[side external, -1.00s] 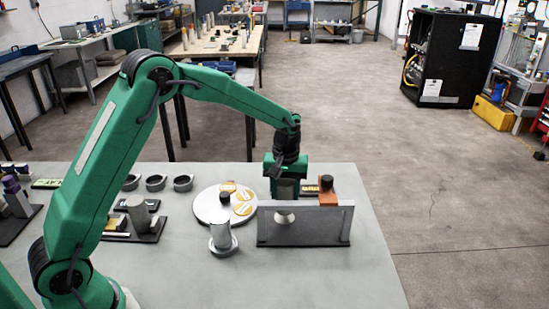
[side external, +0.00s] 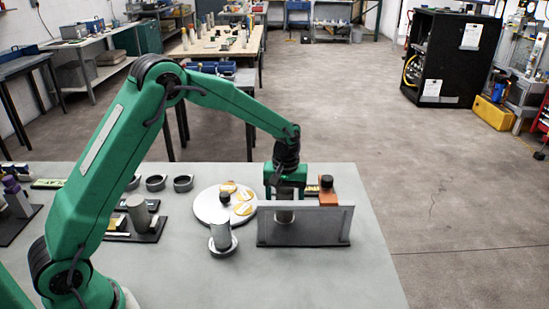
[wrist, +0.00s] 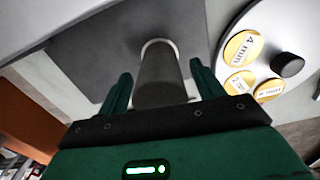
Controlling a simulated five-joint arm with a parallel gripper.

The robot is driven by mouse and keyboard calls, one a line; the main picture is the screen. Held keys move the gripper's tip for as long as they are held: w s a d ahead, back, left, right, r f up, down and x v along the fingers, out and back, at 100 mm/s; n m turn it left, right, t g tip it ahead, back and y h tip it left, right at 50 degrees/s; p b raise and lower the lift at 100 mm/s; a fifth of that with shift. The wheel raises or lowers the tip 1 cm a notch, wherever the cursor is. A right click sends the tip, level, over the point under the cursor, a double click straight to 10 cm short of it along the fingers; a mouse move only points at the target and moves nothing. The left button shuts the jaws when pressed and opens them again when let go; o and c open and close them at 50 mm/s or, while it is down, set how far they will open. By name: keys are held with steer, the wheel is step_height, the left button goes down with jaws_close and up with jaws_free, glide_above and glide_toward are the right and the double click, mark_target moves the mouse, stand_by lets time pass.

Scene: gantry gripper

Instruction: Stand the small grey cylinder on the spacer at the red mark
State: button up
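A grey cylinder (wrist: 160,78) shows between the two fingers of my gripper in the wrist view, against a dark grey plate (wrist: 105,72). My gripper (side external: 284,208) is low at the grey plate (side external: 325,228) in the side view. Narrow gaps show between the fingers and the cylinder, so my gripper (wrist: 161,82) looks open around it. In the side view the cylinder (side external: 284,217) is mostly covered by my gripper. A silver cylinder on a round base (side external: 221,240) stands to the left. I cannot make out a red mark or tell which part is the spacer.
A white round disc (side external: 209,214) with orange labels and a black knob lies left of my gripper. An orange block with a black knob (side external: 327,190) stands behind the plate. Another grey cylinder (side external: 138,213) stands on a dark tray. The table's front right is clear.

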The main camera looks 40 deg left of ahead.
steer(key=shift+r, duration=0.15)
step_height(320, 180, up, 7)
steer(key=shift+s+r, duration=0.1)
steer(key=shift+r, duration=0.2)
stand_by(0.4)
stand_by(0.5)
steer(key=shift+s+r, duration=0.15)
steer(key=shift+r, duration=0.05)
steer(key=s+r+m+t, duration=0.1)
steer(key=s+r+m, duration=0.1)
steer(key=s+r, duration=0.45)
steer(key=s+a+r+m+t, duration=0.1)
steer(key=s+r+m+t, duration=0.1)
steer(key=s, duration=0.8)
steer(key=s+a+r+m+t, duration=0.1)
steer(key=s+r+m+t, duration=0.1)
steer(key=s, duration=0.9)
steer(key=shift+r+m, duration=0.7)
steer(key=shift+r, duration=0.2)
steer(key=shift+o, duration=0.4)
steer(key=shift+s+f+t, duration=0.3)
steer(key=shift+s, duration=0.3)
